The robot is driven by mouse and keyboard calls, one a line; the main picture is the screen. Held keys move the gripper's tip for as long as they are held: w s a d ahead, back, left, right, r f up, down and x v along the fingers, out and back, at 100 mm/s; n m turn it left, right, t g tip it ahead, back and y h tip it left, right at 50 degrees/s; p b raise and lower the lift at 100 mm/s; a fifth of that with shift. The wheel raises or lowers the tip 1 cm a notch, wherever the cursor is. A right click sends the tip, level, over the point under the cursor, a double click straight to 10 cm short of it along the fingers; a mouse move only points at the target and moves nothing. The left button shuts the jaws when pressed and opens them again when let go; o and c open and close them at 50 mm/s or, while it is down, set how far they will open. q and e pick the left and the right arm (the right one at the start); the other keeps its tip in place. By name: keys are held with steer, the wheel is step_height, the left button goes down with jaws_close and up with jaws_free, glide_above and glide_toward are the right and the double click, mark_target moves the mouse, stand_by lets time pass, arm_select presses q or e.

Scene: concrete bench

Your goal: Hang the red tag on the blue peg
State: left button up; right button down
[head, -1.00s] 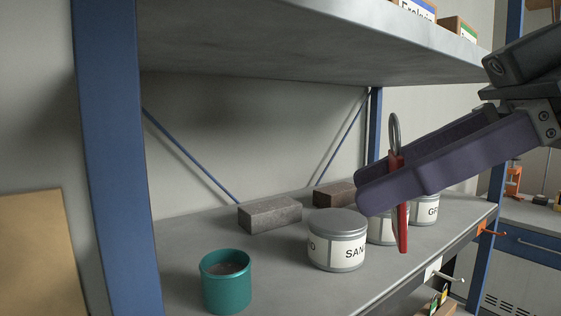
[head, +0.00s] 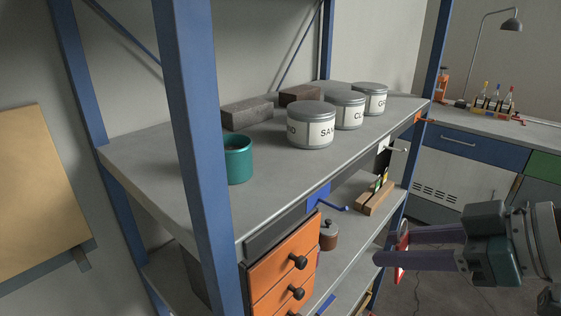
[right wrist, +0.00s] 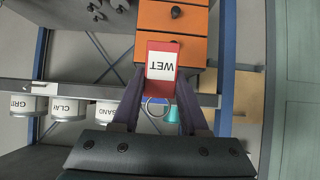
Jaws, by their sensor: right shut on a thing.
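The red tag (head: 402,250) is held in my right gripper (head: 389,246), which comes in from the right in the head view, in front of the shelf and below the bench top's level. In the right wrist view the tag (right wrist: 161,68) shows a white label reading "WET", and its metal ring lies between the fingers of the right gripper (right wrist: 160,78). The blue peg (head: 333,206) sticks out from a blue plate on the bench's front edge, to the left of the gripper and apart from the tag. My left gripper is not in view.
A white peg (head: 398,149) and an orange peg (head: 420,119) are farther right along the same edge. A blue post (head: 195,150) rises at left.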

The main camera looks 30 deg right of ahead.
steer(key=shift+w+f, duration=0.1)
steer(key=shift+f, duration=0.05)
steer(key=w+a+f+b, duration=0.1)
steer(key=w+a+b, duration=0.1)
steer(key=w, duration=0.6)
steer(key=shift+w+a+f+b, duration=0.2)
steer(key=shift+w+a+b, duration=0.15)
steer(key=shift+a, duration=0.5)
stand_by(0.6)
steer(key=shift+c, duration=1.7)
jaws_free()
